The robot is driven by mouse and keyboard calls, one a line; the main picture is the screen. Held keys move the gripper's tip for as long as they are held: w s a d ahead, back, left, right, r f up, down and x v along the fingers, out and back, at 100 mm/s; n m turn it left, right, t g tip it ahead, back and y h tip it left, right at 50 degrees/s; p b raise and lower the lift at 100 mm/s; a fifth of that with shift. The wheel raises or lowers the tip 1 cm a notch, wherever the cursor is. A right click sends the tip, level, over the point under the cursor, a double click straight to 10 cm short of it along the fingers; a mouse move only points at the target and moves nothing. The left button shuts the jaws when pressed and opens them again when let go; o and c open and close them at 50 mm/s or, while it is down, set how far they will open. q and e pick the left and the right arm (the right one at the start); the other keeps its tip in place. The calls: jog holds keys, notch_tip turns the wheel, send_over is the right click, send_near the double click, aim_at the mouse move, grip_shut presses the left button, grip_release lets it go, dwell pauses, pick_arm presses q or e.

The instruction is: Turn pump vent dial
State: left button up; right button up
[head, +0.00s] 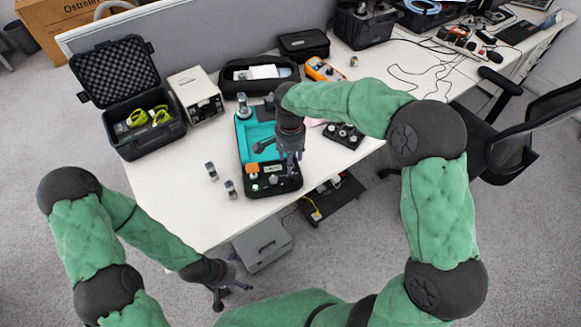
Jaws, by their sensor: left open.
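A teal and black device or open case (244,142) lies near the table's front edge. Small fittings and an orange part (252,169) sit at its near end. A silver cylindrical fitting (243,107) stands at its far left corner. I cannot tell which part is the pump vent dial. My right gripper (290,162) points down over the right side of the case and hides part of it. Its fingers are too small to tell open from shut, or touching from apart. My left gripper (229,290) is open and empty, low in front of the table, away from the case.
Two small metal cylinders (211,171) stand left of the teal case on the white table (180,205). A grey box (262,244) is below the front edge.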

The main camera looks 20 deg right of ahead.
jog(key=shift+r, duration=1.5)
